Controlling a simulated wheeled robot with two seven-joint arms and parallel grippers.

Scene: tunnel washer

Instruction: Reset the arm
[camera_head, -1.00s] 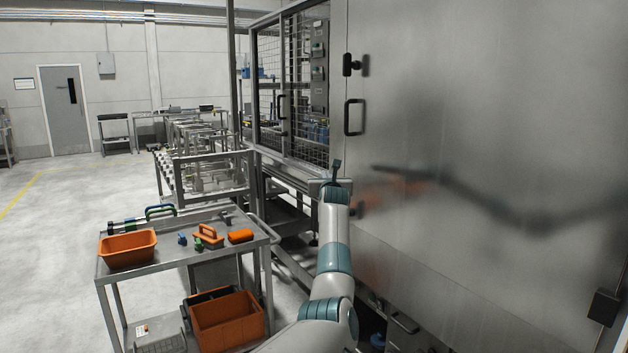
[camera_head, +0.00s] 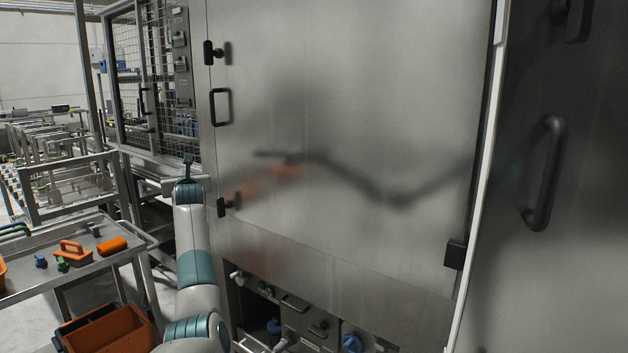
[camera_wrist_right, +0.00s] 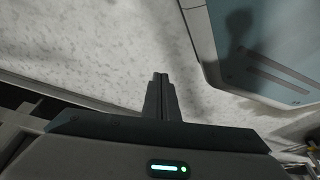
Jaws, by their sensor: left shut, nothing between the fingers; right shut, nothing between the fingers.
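My left arm comes up from the bottom of the head view, and its gripper (camera_head: 188,162) points up and away in front of the steel washer's left side. It looks narrow and shut, with nothing in it. The large steel door panel (camera_head: 340,110) stands to its right, with a black handle (camera_head: 220,107) at the panel's left edge. Whether the gripper touches the machine I cannot tell. In the right wrist view, my right gripper (camera_wrist_right: 160,78) is shut and empty, above a pale speckled floor (camera_wrist_right: 100,45). The right arm is not in the head view.
A steel cart (camera_head: 90,274) at left carries an orange brush (camera_head: 76,251), an orange block (camera_head: 112,246) and small parts; an orange bin (camera_head: 115,330) sits below. A second panel with a black handle (camera_head: 545,172) is close at right. Valves show in the washer's open lower bay.

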